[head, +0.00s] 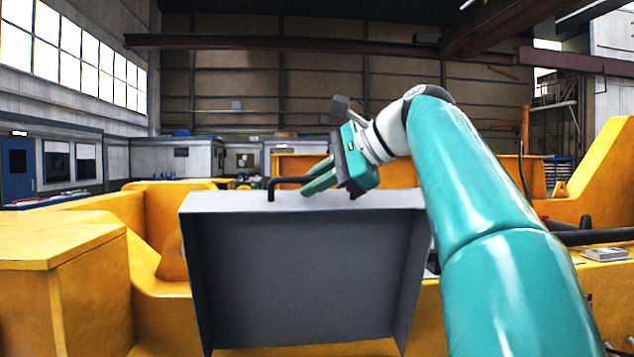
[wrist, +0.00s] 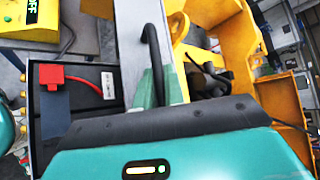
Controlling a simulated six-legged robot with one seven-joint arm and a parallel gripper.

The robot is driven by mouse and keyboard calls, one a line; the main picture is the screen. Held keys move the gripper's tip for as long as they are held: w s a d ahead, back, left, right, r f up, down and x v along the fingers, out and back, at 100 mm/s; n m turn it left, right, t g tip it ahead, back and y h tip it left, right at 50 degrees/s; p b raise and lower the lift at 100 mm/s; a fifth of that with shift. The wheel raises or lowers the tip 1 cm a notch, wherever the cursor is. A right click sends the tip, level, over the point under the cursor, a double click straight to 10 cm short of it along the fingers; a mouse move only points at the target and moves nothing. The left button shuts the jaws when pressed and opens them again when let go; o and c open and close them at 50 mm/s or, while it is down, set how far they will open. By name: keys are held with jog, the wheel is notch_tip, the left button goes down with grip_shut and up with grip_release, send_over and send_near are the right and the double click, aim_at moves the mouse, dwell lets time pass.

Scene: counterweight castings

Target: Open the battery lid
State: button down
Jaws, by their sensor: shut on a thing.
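The grey battery lid (head: 305,280) stands raised, close to upright, with its dark hollow inner side and side walls facing the head camera. A black bar handle (head: 283,181) sits at its top edge. My gripper (head: 318,178) is at this handle, its green fingers shut on it. In the wrist view the handle (wrist: 152,45) runs down between the fingers (wrist: 160,92), and the lid's grey edge (wrist: 132,45) shows beside it. The open battery box (wrist: 48,115) lies to the left, with a red terminal cap (wrist: 66,78) and a red cable inside.
Yellow machine castings (head: 80,265) stand at left and more (head: 600,180) at right. A yellow device with a green display (wrist: 42,8) is at the wrist view's upper left. Dark hoses (head: 590,237) lie right of my arm. Space above the lid is clear.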

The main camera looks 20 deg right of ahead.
jog(key=c, duration=1.8)
grip_release()
jog(key=shift+o, duration=0.2)
jog(key=v, duration=1.3)
jog(key=shift+s+r, duration=0.15)
jog(key=shift+s, duration=0.2)
jog(key=shift+d, duration=0.1)
